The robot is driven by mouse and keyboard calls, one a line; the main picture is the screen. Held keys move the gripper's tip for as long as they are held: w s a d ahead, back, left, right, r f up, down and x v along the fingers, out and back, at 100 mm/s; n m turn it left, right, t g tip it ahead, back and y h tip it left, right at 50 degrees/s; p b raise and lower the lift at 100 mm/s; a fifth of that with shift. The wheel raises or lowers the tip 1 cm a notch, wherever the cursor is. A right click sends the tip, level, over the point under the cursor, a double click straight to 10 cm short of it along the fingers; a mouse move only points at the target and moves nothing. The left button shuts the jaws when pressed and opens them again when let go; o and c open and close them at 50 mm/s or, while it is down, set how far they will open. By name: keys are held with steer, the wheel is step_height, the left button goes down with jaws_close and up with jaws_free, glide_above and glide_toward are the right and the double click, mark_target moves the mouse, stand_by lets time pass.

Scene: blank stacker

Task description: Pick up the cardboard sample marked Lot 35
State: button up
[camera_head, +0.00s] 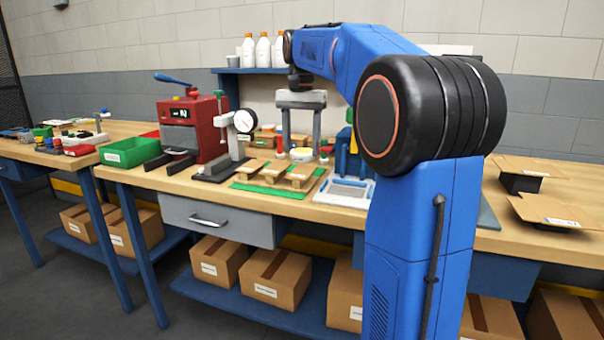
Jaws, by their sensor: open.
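My gripper (301,148) is grey, points down and is open, with nothing seen between its fingers. It hangs over the back of the workbench (140,176), above and behind a green mat (270,190). Several small tan pieces (274,171) that look like cardboard lie in a row on or over the mat. Two larger flat cardboard pieces, one farther back (530,166) and one nearer (552,212), rest on dark supports at the right. Pale labels show on them, but no lot number is readable, so I cannot tell which is Lot 35.
A red machine (192,125) and a dial gauge stand (240,135) are left of the mat. A green bin (128,152) is farther left. A white-and-blue tray (345,192) lies right of the mat. My arm hides the bench's middle right. Boxes (275,278) fill the lower shelf.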

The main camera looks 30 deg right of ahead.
mark_target(302, 171)
steer(key=shift+s+f, duration=0.15)
steer(key=shift+f, duration=1.2)
steer(key=shift+s+f, duration=0.1)
steer(key=shift+f, duration=1.25)
steer(key=c, duration=0.8)
